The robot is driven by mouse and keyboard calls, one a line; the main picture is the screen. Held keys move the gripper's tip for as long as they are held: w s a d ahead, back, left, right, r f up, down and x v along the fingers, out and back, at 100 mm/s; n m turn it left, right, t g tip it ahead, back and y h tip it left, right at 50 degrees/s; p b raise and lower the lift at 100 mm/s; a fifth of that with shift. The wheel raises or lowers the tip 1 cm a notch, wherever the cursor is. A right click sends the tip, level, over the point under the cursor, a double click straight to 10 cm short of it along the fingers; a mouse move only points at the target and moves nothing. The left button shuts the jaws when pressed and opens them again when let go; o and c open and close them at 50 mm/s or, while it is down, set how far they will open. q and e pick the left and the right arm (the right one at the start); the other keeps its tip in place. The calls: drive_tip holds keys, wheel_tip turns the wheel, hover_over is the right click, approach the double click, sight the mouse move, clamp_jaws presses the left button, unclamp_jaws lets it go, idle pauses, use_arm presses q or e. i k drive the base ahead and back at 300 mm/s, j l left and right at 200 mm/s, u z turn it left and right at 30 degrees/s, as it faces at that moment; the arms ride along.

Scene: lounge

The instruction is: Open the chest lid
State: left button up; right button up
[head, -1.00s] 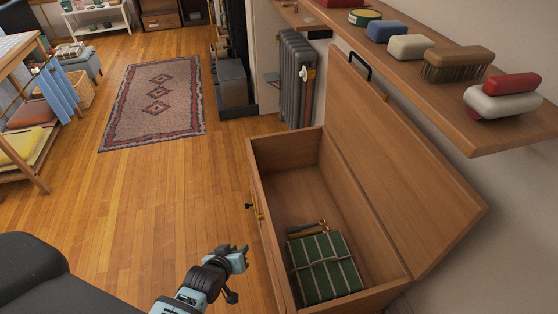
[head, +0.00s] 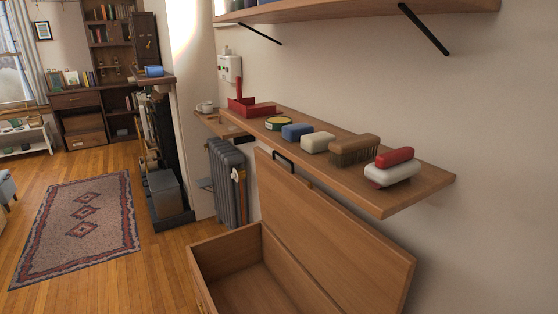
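The wooden chest (head: 220,252) stands against the wall at the lower middle of the head view. Its lid (head: 335,235) is raised and leans back toward the wall, under the lower shelf. A black handle (head: 284,160) sits near the lid's far upper edge. The part of the chest's inside that shows is bare wood; its near end is cut off by the bottom of the picture. Neither of my grippers is in view.
A wall shelf (head: 425,178) above the lid holds brushes, blocks, a round tin and a red tray. A grey radiator (head: 227,180) stands beyond the chest. A patterned rug (head: 80,225) lies on the open floor at left.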

sight(362, 270)
drive_tip(key=k, duration=0.55)
drive_tip(key=k+z, duration=0.1)
drive_tip(key=z, duration=1.5)
drive_tip(key=i+j, duration=0.1)
drive_tip(key=j, duration=1.2)
drive_tip(key=i+j, duration=0.15)
drive_tip(key=j, duration=1.15)
drive_tip(key=i+j, duration=0.15)
drive_tip(key=j, duration=0.5)
